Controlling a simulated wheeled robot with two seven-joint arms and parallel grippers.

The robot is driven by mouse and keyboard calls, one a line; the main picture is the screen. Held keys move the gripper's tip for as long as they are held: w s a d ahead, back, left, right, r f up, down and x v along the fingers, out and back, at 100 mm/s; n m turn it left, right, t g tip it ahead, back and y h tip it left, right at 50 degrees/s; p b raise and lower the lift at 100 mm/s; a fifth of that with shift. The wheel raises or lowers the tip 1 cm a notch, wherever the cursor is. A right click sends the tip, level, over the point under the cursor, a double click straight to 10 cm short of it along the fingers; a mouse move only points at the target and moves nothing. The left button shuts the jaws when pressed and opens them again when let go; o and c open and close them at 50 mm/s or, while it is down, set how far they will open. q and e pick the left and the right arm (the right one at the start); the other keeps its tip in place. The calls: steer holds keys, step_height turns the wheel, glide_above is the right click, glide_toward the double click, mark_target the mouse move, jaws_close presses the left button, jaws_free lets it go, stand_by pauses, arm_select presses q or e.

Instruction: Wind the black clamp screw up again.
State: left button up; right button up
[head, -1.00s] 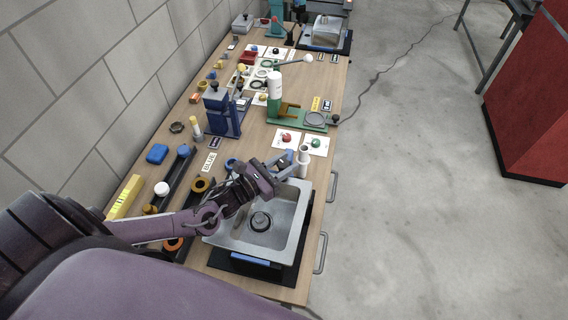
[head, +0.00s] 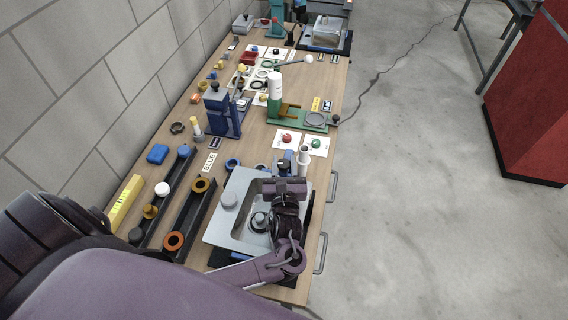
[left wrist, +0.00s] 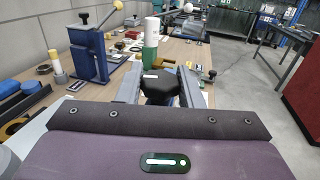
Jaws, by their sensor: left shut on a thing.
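The black clamp screw shows in the left wrist view as a dark lobed knob (left wrist: 168,88) between the two grey fingers. My left gripper (left wrist: 170,84) is shut on it. In the head view the left gripper (head: 283,165) is at the far right part of the sink (head: 216,228), its fingers pointing away along the bench. The knob's dark top (head: 284,162) shows only slightly there. The screw's shaft and what it threads into are hidden behind the gripper. My right gripper is not in view.
Cards with a red and a green knob (head: 316,143) lie beyond. A green press (head: 300,117) and blue press (head: 222,110) stand farther back. Black trays (head: 190,220) lie left of the sink.

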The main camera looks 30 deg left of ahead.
mark_target(286, 171)
arm_select(q)
steer(key=shift+s+d+f+n+g+y, duration=0.1)
steer(key=shift+f+n+g+y, duration=0.05)
steer(key=shift+n+g+y, duration=1.65)
steer(key=o, duration=1)
steer(key=shift+y, duration=0.3)
steer(key=shift+c, duration=0.2)
steer(key=b+v, duration=0.1)
steer(key=v, duration=0.5)
steer(key=shift+s+d+f+b, duration=0.1)
steer(key=shift+s+d+b, duration=0.2)
steer(key=shift+b, duration=0.1)
steer(key=shift+s+d, duration=0.25)
steer(key=shift+s, duration=0.05)
